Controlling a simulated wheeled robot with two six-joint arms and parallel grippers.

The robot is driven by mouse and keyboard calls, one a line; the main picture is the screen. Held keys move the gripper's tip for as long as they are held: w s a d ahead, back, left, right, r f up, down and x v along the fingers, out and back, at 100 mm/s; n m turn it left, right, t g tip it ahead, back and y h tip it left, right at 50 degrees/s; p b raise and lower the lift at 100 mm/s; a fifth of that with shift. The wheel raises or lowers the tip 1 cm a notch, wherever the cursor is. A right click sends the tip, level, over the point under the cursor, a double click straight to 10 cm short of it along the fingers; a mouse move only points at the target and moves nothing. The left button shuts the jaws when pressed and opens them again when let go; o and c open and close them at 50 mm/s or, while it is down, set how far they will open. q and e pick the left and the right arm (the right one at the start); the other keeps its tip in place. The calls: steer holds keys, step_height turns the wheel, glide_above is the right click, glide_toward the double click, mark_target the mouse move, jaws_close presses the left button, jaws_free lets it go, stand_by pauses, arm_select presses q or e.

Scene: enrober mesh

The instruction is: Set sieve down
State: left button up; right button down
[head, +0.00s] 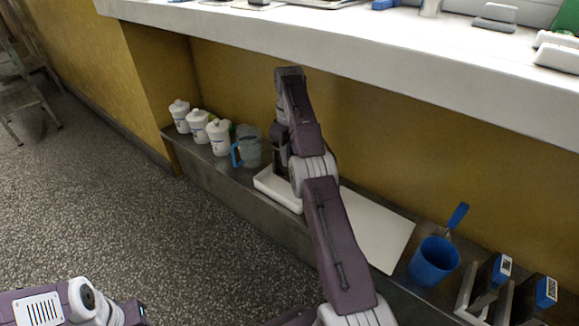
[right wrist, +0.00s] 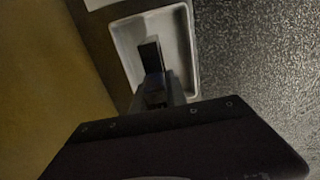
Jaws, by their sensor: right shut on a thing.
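My right gripper (head: 281,168) points down over the white tray (head: 276,195) on the low steel shelf, partly behind my own forearm. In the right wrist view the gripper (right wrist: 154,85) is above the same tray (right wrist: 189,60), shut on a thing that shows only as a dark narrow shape. I take this to be the sieve; its mesh and rim cannot be made out, and I cannot tell whether it touches the tray. Part of my left arm shows at the bottom left of the head view, but its gripper is out of view.
Several white lidded jars (head: 220,138) and a clear jug (head: 249,147) stand left of the tray. A white board (head: 375,228), a blue cup (head: 434,262) and blue-topped devices (head: 545,291) are to the right. A thick white counter (head: 400,65) overhangs the shelf.

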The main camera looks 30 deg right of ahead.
step_height(320, 180, down, 4)
steer(key=b, duration=0.2)
steer(key=shift+b, duration=0.4)
steer(key=shift+d+r+p, duration=0.15)
steer(key=shift+p, duration=0.3)
steer(key=c, duration=1.3)
jaws_free()
step_height(320, 180, up, 8)
steer(key=p, duration=0.6)
steer(key=shift+p, duration=0.4)
steer(key=shift+f, duration=0.25)
